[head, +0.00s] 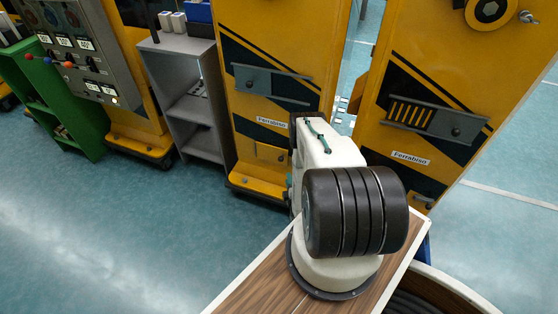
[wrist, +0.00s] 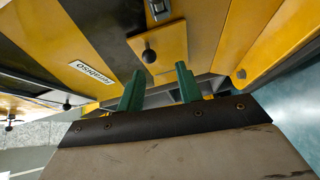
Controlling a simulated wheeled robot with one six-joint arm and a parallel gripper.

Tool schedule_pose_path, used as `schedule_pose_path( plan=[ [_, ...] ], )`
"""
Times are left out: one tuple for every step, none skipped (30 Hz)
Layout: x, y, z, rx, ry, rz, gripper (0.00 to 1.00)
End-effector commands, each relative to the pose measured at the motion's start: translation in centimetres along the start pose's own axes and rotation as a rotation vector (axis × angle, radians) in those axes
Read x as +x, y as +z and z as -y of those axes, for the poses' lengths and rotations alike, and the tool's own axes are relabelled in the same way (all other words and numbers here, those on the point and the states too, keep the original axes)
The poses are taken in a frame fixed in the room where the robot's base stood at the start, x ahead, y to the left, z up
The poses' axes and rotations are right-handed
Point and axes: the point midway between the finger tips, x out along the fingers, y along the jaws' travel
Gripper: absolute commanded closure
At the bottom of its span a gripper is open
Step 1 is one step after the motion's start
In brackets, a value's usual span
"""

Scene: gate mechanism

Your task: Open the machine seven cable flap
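A small yellow flap (wrist: 172,42) with a round black knob (wrist: 149,56) is on the machine front in the wrist view. My gripper (wrist: 160,84) shows there with two green fingers spread apart and nothing between them. The fingertips are near the flap's lower edge, with the knob above and between them; I cannot tell if they touch. There, a small yellow panel (head: 264,151) with a dark knob is low on the middle yellow machine (head: 284,30). No machine number is readable.
Another yellow machine (head: 430,65) stands to the right, past a narrow gap. A grey shelf (head: 189,103), a control panel (head: 75,60) and a green cabinet (head: 75,125) stand left. A wood-topped surface (head: 252,283) lies under my arm. Teal floor is clear at left.

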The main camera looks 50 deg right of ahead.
Motion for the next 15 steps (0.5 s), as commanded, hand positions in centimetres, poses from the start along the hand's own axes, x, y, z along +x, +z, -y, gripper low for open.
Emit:
schedule_pose_path(
  plan=[
    [0.8,-0.4,-0.7,0.111,0.009,-0.009,0.65],
    [1.1,-0.6,-0.9,0.188,0.011,-0.013,0.65],
    [1.5,-0.8,-1.3,0.295,0.013,-0.017,0.65],
    [1.7,-0.9,-1.5,0.376,0.015,-0.02,0.65],
    [2.0,-1.1,-1.8,0.459,0.016,-0.023,0.65],
    [2.3,-1.2,-2.0,0.57,0.016,-0.027,0.65],
    [2.4,-1.3,-2.2,0.65,0.016,-0.029,0.65],
    [2.6,-1.4,-2.3,0.729,0.015,-0.031,0.65],
    [2.7,-1.4,-2.5,0.828,0.014,-0.032,0.65],
    [2.7,-1.4,-2.5,0.898,0.013,-0.032,0.65],
    [2.7,-1.4,-2.6,0.963,0.012,-0.031,0.65],
    [2.7,-1.4,-2.6,1.04,0.011,-0.03,0.65],
    [2.7,-1.3,-2.5,1.092,0.01,-0.029,0.65],
    [2.7,-1.3,-2.5,1.137,0.009,-0.028,0.65],
    [2.7,-1.3,-2.5,1.188,0.008,-0.028,0.65]
  ],
)
